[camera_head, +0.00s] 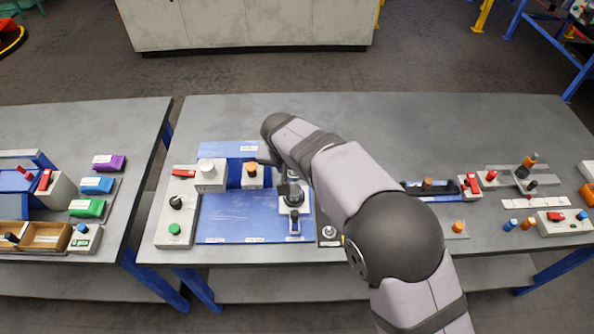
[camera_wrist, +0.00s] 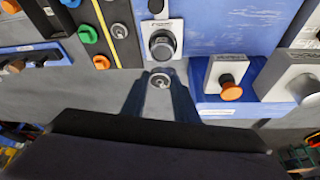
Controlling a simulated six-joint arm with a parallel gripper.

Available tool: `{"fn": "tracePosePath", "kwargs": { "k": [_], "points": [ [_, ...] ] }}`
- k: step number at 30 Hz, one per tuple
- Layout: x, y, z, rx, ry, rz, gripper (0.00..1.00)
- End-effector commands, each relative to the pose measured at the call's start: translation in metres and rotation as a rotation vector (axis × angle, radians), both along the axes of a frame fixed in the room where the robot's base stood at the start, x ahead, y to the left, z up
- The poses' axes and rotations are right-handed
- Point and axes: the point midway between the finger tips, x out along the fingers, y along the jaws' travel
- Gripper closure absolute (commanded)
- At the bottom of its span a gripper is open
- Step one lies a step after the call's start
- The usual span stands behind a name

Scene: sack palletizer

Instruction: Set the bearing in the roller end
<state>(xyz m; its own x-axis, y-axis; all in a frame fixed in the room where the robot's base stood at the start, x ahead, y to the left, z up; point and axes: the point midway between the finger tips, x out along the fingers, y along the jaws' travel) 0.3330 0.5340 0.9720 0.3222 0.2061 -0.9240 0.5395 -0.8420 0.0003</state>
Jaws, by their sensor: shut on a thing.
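In the wrist view my gripper (camera_wrist: 160,88) points at the bench with its two dark fingers close together. A small silver ring, seemingly the bearing (camera_wrist: 160,80), sits between the fingertips. A silver cylinder on a white block, possibly the roller end (camera_wrist: 306,88), is at the right edge of that view. It also shows at the left of the blue fixture in the head view (camera_head: 208,168). I cannot tell for sure that it is the roller. In the head view my arm hides most of the gripper and the held piece.
A black knob on a white plate (camera_wrist: 162,44) is just beyond the fingertips. An orange knob (camera_wrist: 231,92) stands right of them. A dark strip with a silver ring (camera_wrist: 120,30) lies to the left. Bench space (camera_head: 240,115) behind the blue fixture (camera_head: 245,218) is clear.

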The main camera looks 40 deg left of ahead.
Motion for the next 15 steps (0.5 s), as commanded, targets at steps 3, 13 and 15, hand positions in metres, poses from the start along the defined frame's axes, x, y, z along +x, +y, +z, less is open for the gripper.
{"fn": "tracePosePath", "kwargs": {
  "k": [3, 13, 15],
  "points": [
    [0.0005, 0.0007, 0.0007, 0.001, -0.001, 0.018, 0.95],
    [0.0003, 0.0004, -0.0050, 0.000, 0.000, 0.021, 0.95],
    [0.0002, 0.0004, -0.0083, -0.001, 0.000, 0.020, 0.95]
  ]
}}
